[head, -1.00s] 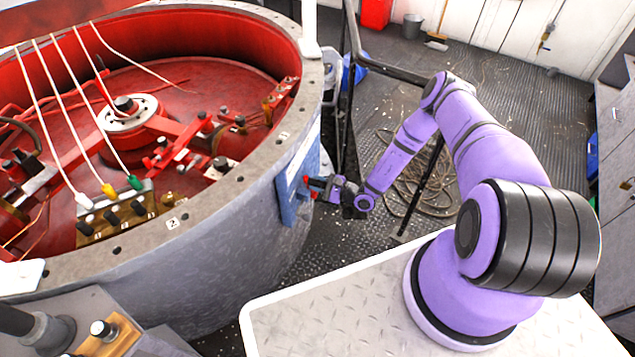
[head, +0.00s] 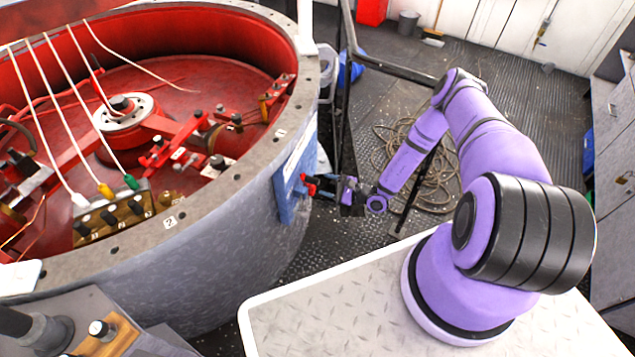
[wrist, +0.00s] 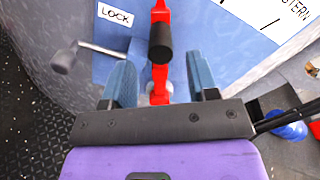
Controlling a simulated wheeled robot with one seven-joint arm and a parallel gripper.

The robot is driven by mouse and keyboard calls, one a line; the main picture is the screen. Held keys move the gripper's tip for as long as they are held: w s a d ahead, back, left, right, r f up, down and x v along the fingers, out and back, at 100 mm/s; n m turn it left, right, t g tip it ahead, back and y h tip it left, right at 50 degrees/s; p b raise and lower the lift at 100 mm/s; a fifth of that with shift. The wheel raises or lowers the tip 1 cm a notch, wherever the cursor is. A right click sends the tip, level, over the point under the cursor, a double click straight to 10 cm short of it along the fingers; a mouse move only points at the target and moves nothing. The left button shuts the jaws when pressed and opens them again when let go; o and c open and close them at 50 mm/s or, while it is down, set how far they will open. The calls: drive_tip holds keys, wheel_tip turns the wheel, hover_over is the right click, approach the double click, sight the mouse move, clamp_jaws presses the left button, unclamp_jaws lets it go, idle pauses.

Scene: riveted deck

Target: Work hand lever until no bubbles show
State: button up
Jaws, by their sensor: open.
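The hand lever, red with a black grip (wrist: 160,42), stands out from a blue panel on the side of the big round tank. In the wrist view it lies between the two blue fingers of my gripper (wrist: 162,82), which are open with a gap on each side. In the head view the red lever (head: 309,184) is small, with my gripper (head: 322,186) just to its right. I cannot tell how far along the lever the fingertips reach. No bubbles or sight glass can be made out.
A grey crank with a knob (wrist: 64,60) juts out left of the lever, near a LOCK label (wrist: 115,13). The tank's grey rim (head: 225,190) curves above the panel. A black metal frame (head: 395,70) and coiled rope (head: 430,175) are behind my arm.

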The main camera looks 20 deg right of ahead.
drive_tip(key=v, duration=0.5)
drive_tip(key=shift+s+d, duration=0.25)
drive_tip(key=w+r+n+g, duration=0.2)
drive_tip(key=r+n+g, duration=0.4)
drive_tip(key=r, duration=0.9)
drive_tip(key=w+r+n+g, duration=0.2)
drive_tip(key=r+n+g, duration=0.35)
drive_tip(key=r, duration=0.95)
drive_tip(key=s+a+r+n+g+h, duration=0.1)
drive_tip(key=s+a+r+n+h, duration=0.15)
drive_tip(key=r, duration=0.65)
drive_tip(key=s+a+r+n+g+h, duration=0.1)
drive_tip(key=s+r+n+h, duration=0.2)
drive_tip(key=r, duration=0.6)
drive_tip(key=s+r+n+t+h, duration=0.1)
drive_tip(key=s+r+t+h, duration=0.2)
drive_tip(key=s+r, duration=0.6)
drive_tip(key=s+r+n+t+h, duration=0.1)
drive_tip(key=s+r+t+h, duration=0.3)
drive_tip(key=s+r, duration=0.6)
drive_tip(key=s+d+h, duration=0.1)
drive_tip(key=s, duration=0.4)
drive_tip(key=shift+s, duration=0.4)
